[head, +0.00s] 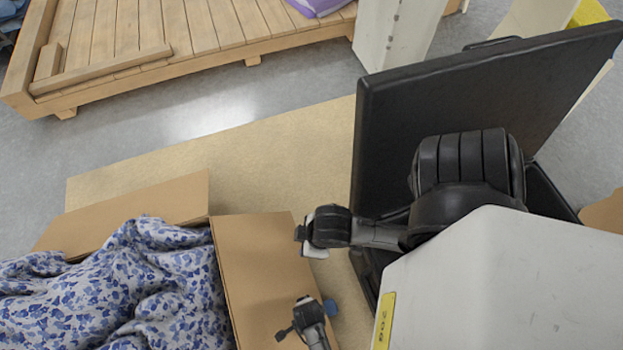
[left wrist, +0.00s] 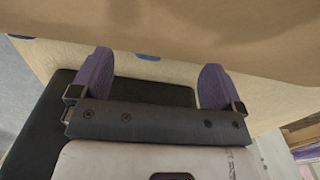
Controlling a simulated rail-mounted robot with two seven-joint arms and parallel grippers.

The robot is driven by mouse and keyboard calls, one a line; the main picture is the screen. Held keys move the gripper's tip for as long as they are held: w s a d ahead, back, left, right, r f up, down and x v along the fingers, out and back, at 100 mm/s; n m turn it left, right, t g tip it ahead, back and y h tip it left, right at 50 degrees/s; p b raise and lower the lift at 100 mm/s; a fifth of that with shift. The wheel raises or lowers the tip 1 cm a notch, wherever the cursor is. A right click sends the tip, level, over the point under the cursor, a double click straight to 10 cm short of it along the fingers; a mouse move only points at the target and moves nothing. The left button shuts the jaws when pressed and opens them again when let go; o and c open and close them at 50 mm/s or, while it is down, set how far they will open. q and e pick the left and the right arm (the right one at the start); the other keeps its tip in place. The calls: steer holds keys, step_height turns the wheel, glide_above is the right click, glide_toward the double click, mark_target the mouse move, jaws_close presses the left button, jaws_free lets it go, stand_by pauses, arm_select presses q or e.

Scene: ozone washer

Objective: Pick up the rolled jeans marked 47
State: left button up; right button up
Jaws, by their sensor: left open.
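I cannot make out any rolled jeans or the number 47 in either view. In the left wrist view my left gripper (left wrist: 155,82) is open, with its two purple fingers wide apart and nothing between them. A brown surface that looks like cardboard (left wrist: 190,30) fills the top of that view, close to the fingertips. In the head view an open cardboard box (head: 262,270) at the lower left holds crumpled white cloth with blue patches (head: 150,280). Anything under the cloth is hidden.
A tan mat (head: 290,150) lies under the box. A black slab (head: 450,100) and a white body with a yellow label (head: 490,280) block the right side. A wooden slatted platform (head: 190,30) stands at the back. Grey floor (head: 200,110) is clear before it.

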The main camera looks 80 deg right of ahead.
mark_target(330, 306)
arm_select(q)
steer(key=shift+m, duration=0.3)
step_height(330, 306, down, 10)
steer(key=b, duration=0.7)
steer(key=shift+s+f, duration=0.1)
steer(key=shift+f, duration=0.15)
steer(key=shift+f, duration=0.15)
step_height(330, 306, down, 5)
steer(key=b, duration=0.5)
steer(key=shift+s+d, duration=0.1)
steer(key=shift+s, duration=0.05)
steer(key=c, duration=1.2)
